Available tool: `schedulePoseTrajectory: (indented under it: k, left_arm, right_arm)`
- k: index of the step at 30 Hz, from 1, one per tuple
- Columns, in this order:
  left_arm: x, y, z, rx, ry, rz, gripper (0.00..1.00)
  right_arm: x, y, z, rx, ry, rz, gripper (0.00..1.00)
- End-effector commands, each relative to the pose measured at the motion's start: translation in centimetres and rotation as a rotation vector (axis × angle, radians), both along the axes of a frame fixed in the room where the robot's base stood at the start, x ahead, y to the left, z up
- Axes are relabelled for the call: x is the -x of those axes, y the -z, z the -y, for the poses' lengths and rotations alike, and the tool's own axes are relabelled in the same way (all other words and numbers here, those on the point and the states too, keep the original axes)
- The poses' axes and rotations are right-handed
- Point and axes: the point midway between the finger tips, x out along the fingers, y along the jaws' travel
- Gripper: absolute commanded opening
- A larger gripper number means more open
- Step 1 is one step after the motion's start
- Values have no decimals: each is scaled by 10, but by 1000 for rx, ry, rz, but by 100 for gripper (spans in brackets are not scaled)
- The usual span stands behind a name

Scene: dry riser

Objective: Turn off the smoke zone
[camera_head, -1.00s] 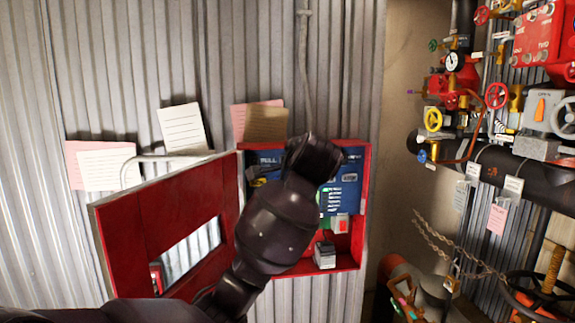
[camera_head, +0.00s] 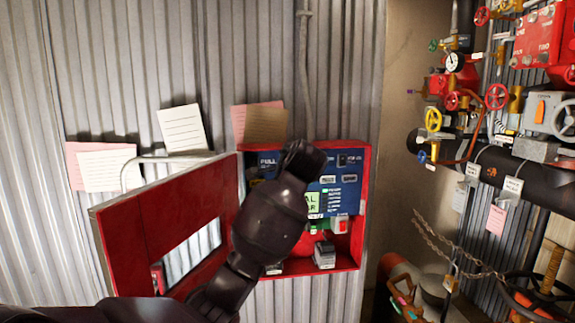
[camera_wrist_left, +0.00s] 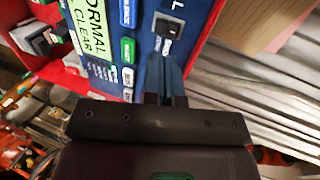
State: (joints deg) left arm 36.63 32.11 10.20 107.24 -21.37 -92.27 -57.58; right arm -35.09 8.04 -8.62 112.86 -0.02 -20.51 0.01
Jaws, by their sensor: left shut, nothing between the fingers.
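A red wall box (camera_head: 366,215) stands open, with a blue control panel (camera_head: 349,195) inside. The panel has a green display (camera_head: 312,204), which reads NORMAL CLEAR in the left wrist view (camera_wrist_left: 92,22), and several labelled switches. My left gripper (camera_wrist_left: 168,90) is shut and empty, its tips just short of a black switch (camera_wrist_left: 166,27) on the blue panel. That switch's label is mostly cut off; only a letter L shows. In the head view my left arm covers the middle of the panel and hides the fingers. I cannot read which switch is the smoke zone.
The red door (camera_head: 135,235) is swung open to the left, beside my left arm. A grey block (camera_head: 324,255) sits at the box's bottom, below a red button (camera_head: 340,225). Paper notes (camera_head: 181,128) hang on the corrugated wall. Pipes and valves (camera_head: 497,96) fill the right side.

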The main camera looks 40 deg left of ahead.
Motion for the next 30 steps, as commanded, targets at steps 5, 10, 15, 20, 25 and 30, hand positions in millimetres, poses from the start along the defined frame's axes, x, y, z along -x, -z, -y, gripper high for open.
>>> schedulePoseTrajectory:
  k: [5,10,15,20,25,30]
  left_arm:
    - [-18,9,-23,1,-2,-3,0]
    - [-30,15,-37,1,-1,-2,0]
    - [-35,18,-44,1,0,0,0]
    - [-36,19,-45,1,1,1,0]
    - [-36,19,-45,1,1,1,0]
    - [-36,21,-46,-24,-3,20,0]
  right_arm:
    - [2,-3,0,-1,1,-8,43]
    - [6,-2,1,0,2,-20,43]
    - [8,-1,1,-1,3,-26,43]
    - [7,-1,1,0,4,-24,43]
    - [7,-2,1,0,4,-21,43]
    - [6,1,1,-1,3,-16,43]
